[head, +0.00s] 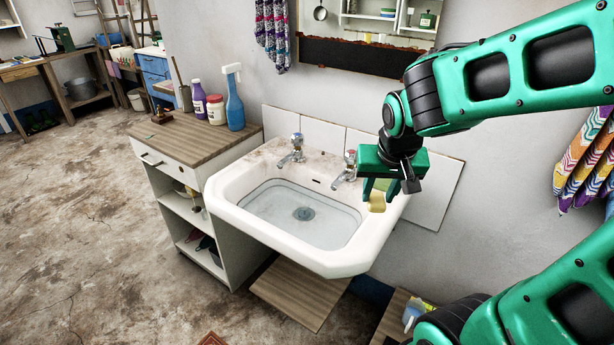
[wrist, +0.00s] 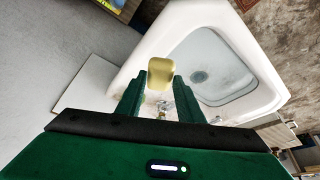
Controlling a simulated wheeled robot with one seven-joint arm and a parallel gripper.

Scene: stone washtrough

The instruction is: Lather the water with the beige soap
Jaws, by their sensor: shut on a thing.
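The beige soap (head: 377,203) is at the right rim of the white sink, under my gripper (head: 381,193). In the wrist view the soap (wrist: 160,73) sits between the two fingertips of my gripper (wrist: 160,84), which is shut on it. I cannot tell whether the soap still touches the rim. The sink (head: 233,215) holds clear, shallow water (head: 300,212) with a dark drain at the bottom. The water also shows in the wrist view (wrist: 222,75), to the right of the soap. No foam shows on it.
Two taps, the left one (head: 296,147) and the right one (head: 346,168), stand at the sink's back edge, the right one close to my gripper. A wooden-topped cabinet (head: 185,140) on the left carries a blue spray bottle (head: 235,108) and other bottles. The space above the basin is clear.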

